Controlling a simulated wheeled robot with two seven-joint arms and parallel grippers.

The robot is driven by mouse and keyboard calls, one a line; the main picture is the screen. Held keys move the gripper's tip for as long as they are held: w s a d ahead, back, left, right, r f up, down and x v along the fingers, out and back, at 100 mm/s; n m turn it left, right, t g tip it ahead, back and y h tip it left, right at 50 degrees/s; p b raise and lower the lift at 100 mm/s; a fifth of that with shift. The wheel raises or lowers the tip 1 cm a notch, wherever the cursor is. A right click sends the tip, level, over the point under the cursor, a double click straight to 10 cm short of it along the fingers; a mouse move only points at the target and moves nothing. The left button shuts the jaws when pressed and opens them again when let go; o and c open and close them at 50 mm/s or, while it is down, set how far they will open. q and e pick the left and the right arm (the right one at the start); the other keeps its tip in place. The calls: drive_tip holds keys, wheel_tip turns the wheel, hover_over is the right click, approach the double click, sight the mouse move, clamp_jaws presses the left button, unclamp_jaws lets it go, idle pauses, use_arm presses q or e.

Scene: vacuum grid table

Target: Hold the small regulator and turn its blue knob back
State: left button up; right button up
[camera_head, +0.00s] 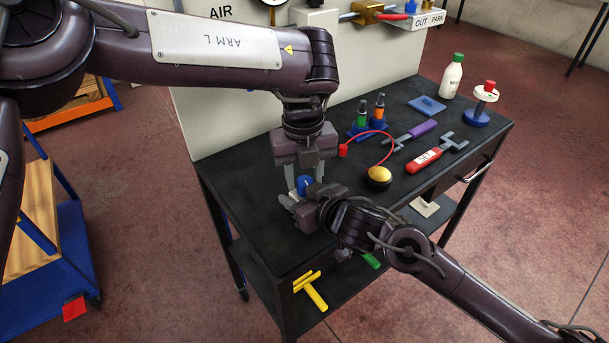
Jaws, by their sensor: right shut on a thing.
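The blue knob (304,184) of the small regulator shows at the left end of the black table. The regulator's body below the knob is mostly hidden by my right gripper. My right gripper (293,204) comes in from the right, low over the table, and is shut on the regulator. My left gripper (304,179) points straight down from above. Its two fingers are apart, one on each side of the blue knob, with what looks like a small gap; contact cannot be made out.
The black table (250,205) also carries a gold-topped button (379,175), a purple-handled tool (423,128), a red-handled tool (424,160), two small bottles (371,110) and a white bottle (452,77). A pale panel (225,110) stands behind.

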use_arm(q)
drive_tip(key=shift+f, duration=0.25)
drive_tip(key=c, duration=0.7)
drive_tip(key=n, duration=0.3)
drive_tip(key=o, duration=0.7)
drive_tip(key=shift+r, duration=0.1)
